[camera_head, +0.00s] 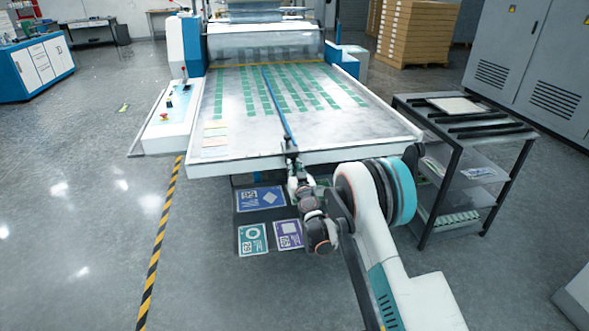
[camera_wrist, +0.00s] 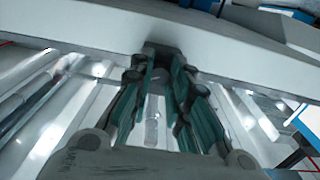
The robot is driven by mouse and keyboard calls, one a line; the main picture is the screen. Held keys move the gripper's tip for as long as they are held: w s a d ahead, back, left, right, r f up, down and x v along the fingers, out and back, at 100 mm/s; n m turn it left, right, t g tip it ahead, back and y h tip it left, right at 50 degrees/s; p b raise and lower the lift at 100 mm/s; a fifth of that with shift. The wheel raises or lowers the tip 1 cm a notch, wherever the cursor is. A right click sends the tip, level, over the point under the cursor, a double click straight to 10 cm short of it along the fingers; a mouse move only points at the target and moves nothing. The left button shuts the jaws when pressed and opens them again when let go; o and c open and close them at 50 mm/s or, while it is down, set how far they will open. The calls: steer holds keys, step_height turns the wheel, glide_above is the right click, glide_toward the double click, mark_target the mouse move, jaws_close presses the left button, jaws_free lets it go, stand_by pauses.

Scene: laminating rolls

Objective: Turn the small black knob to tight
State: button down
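The small black knob (camera_head: 289,145) is a dark piece at the near end of the blue bar (camera_head: 278,106), at the machine table's front edge. A dark block that may be the knob shows in the wrist view (camera_wrist: 161,48), against the pale edge. My gripper (camera_head: 292,160) is just below and in front of the knob in the head view. In the wrist view my gripper's teal-padded fingers (camera_wrist: 162,66) converge with a narrow gap, their tips at the dark block. Whether they press on it is unclear. The knob's marking is too small to read.
The table (camera_head: 340,141) carries rows of green patches. A control panel (camera_head: 168,112) stands on its left. A black-framed rack (camera_head: 455,150) stands to the right. Signs (camera_head: 262,198) lie below the front edge. Open floor is at the left.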

steer(key=shift+m, duration=10.5)
steer(key=c, duration=1.5)
jaws_free()
steer(key=shift+s, duration=0.1)
